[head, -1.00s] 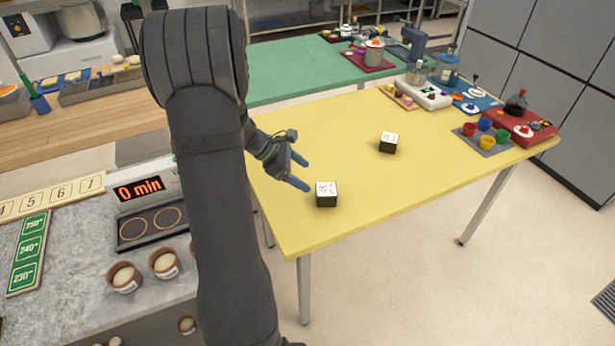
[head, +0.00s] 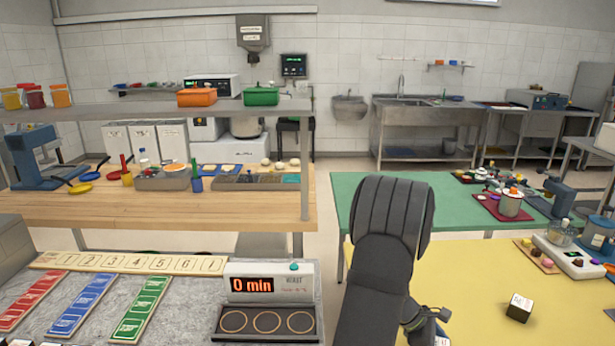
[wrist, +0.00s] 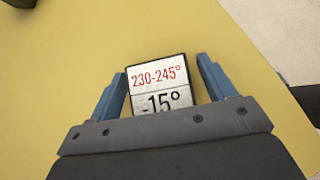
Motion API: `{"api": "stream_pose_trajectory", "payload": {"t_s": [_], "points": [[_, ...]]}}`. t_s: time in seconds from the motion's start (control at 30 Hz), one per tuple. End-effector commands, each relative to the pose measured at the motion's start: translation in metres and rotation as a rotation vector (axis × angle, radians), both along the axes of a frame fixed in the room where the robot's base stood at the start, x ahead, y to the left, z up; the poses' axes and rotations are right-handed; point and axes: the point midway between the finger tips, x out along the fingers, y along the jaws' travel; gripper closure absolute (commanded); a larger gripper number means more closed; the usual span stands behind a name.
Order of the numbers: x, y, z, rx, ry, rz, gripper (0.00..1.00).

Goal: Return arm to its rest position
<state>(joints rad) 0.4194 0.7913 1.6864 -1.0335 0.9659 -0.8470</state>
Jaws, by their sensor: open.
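My arm stands at the lower middle of the head view. Part of my gripper shows at the bottom edge there; its fingertips are out of frame. In the wrist view my gripper (wrist: 162,66) is open, with its two blue fingers apart. A black-edged cube with a white label (wrist: 157,78) reading "230-245°" and "-15°" appears between the fingers. I cannot tell the gap between fingers and cube. The yellow table (head: 465,285) lies under it.
The green table (head: 460,215) is behind. A timer reading "0 min" (head: 266,284) stands on the grey counter at left. A wooden bench (head: 180,210) is beyond it.

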Motion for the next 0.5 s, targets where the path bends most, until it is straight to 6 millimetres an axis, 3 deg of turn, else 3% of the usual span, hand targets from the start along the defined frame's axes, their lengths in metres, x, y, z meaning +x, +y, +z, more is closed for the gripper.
{"api": "stream_pose_trajectory", "payload": {"t_s": [0.07, 0.2, 0.5], "points": [[-0.002, -0.005, -0.008, 0.0, 0.001, -0.001, 0.24], [-0.001, -0.004, 0.014, -0.002, -0.004, 0.0, 0.24], [-0.001, -0.004, 0.028, -0.001, -0.001, 0.0, 0.24]]}}
